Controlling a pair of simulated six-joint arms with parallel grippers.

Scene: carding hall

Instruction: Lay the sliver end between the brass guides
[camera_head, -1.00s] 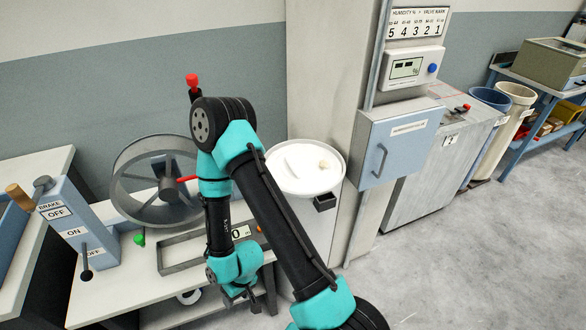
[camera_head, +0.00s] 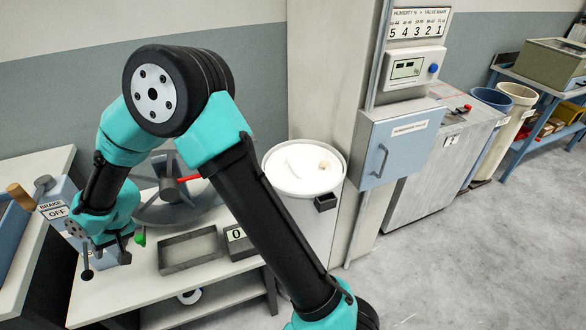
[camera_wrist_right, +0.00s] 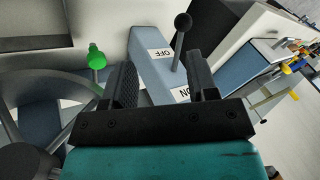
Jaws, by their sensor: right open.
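My right gripper (camera_head: 112,257) is open and empty beside the grey-blue brake box (camera_head: 57,196) at the left of the head view. In the right wrist view its two black fingers (camera_wrist_right: 163,80) stand apart, with the box's black-knobbed lever (camera_wrist_right: 182,35) and OFF and ON labels beyond them. A round white can (camera_head: 304,190) at centre holds white material with a pale lump (camera_head: 326,167); I cannot tell whether this is the sliver end. I cannot make out the brass guides. My left gripper is not in view.
A spoked wheel (camera_head: 205,210) stands on the white bench, partly hidden by my right arm. A green knob (camera_head: 140,239), an open grey tray (camera_head: 188,252) and a counter (camera_head: 238,238) are nearby. A blue cabinet (camera_head: 395,147) is right of the can.

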